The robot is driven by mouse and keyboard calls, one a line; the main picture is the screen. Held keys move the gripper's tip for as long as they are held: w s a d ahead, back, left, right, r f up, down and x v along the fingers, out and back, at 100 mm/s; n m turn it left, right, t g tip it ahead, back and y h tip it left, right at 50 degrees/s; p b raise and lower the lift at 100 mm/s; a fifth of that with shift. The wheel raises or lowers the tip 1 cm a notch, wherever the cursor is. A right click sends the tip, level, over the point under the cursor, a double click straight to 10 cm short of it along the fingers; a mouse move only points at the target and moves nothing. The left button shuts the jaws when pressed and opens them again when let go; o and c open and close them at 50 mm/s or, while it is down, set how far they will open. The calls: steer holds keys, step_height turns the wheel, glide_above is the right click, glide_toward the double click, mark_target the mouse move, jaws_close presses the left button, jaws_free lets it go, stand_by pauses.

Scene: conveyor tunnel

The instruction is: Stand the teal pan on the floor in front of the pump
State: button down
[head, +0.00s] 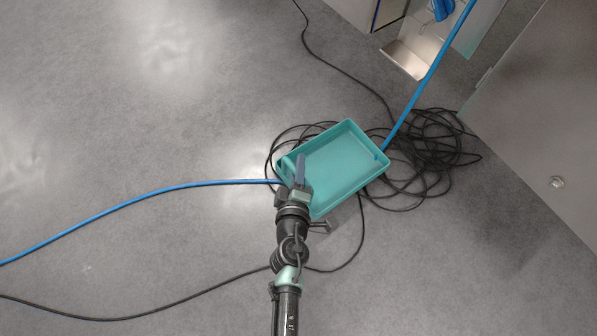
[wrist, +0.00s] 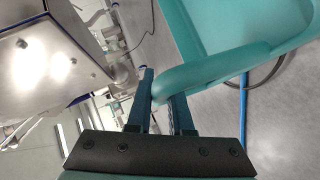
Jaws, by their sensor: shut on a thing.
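The teal pan (head: 345,160) is a rectangular open tray with raised walls, seen from above in the head view. It looks empty. My gripper (head: 299,170) is at its left corner. In the wrist view, my gripper (wrist: 162,88) is shut on a rounded teal handle or rim of the pan (wrist: 215,70), which passes between the fingers. The pan hides part of the floor, a blue hose and cables; its exact height above the floor cannot be told. I cannot surely identify the pump; a blue part (head: 442,9) shows only partly at the top edge.
A blue hose (head: 130,208) runs in from the left to the pan and out at upper right. Black cable coils (head: 435,150) lie beside and behind the pan. A grey cabinet (head: 545,120) stands right; a metal plate (head: 405,60) lies upper right. The left floor is mostly clear.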

steer(key=shift+f+b, duration=0.4)
steer(key=shift+f, duration=0.5)
steer(key=shift+r, duration=0.1)
steer(key=c, duration=0.8)
jaws_free()
steer(key=shift+s, duration=0.1)
